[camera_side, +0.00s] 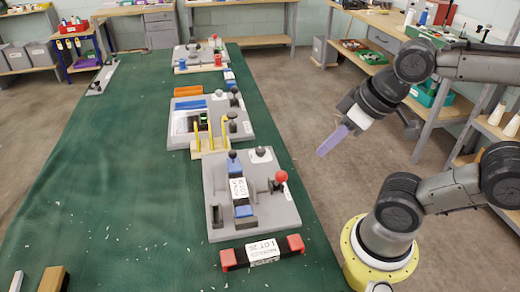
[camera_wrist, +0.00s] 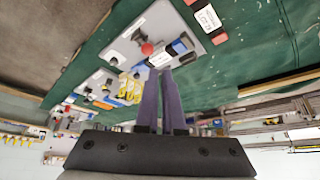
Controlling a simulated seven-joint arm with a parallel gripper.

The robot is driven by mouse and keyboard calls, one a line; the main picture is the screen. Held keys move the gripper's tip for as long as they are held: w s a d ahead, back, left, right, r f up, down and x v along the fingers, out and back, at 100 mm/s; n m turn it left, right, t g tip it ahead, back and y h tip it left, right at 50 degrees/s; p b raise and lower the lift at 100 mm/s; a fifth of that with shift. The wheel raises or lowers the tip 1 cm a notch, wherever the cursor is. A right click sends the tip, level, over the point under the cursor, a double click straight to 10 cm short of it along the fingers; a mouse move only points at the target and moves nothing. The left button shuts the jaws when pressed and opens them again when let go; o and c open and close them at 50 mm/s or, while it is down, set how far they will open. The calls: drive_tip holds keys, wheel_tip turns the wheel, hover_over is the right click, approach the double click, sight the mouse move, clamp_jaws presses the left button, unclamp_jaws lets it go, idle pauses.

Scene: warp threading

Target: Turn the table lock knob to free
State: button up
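My gripper (camera_side: 322,151) hangs in the air to the right of the bench, with its purple fingers pointing down and left. In the wrist view its fingers (camera_wrist: 160,72) show a narrow gap with nothing between them. The nearest grey plate (camera_side: 225,222) carries a red ball knob (camera_side: 281,176), a dark ball knob (camera_side: 232,154) and a grey knob on a white disc (camera_side: 260,152). The red ball knob also shows in the wrist view (camera_wrist: 147,48). My gripper touches none of these. I cannot tell which knob is the table lock knob; the labels are unreadable.
A red-and-black labelled bar (camera_side: 262,252) lies in front of the nearest plate. Behind it, a second grey plate (camera_side: 240,130) has yellow uprights and dark knobs. A third plate (camera_side: 200,55) stands farther back. The left of the green bench top (camera_side: 100,170) is mostly clear.

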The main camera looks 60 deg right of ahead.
drive_tip(key=shift+o, duration=2.3)
drive_tip(key=shift+r+m, duration=0.2)
drive_tip(key=shift+m, duration=0.2)
drive_tip(key=o, duration=0.5)
drive_tip(key=w+r+m, duration=0.2)
drive_tip(key=w+r, duration=0.2)
drive_tip(key=w, duration=0.1)
drive_tip(key=shift+d+r+m, duration=0.35)
drive_tip(key=shift+r+m, duration=0.05)
drive_tip(key=m+g, duration=0.6)
drive_tip(key=m, duration=0.2)
hover_over(260, 150)
wheel_tip(260, 150, down, 15)
wheel_tip(260, 150, down, 13)
drive_tip(key=shift+d+f, duration=0.1)
drive_tip(key=shift+d, duration=0.05)
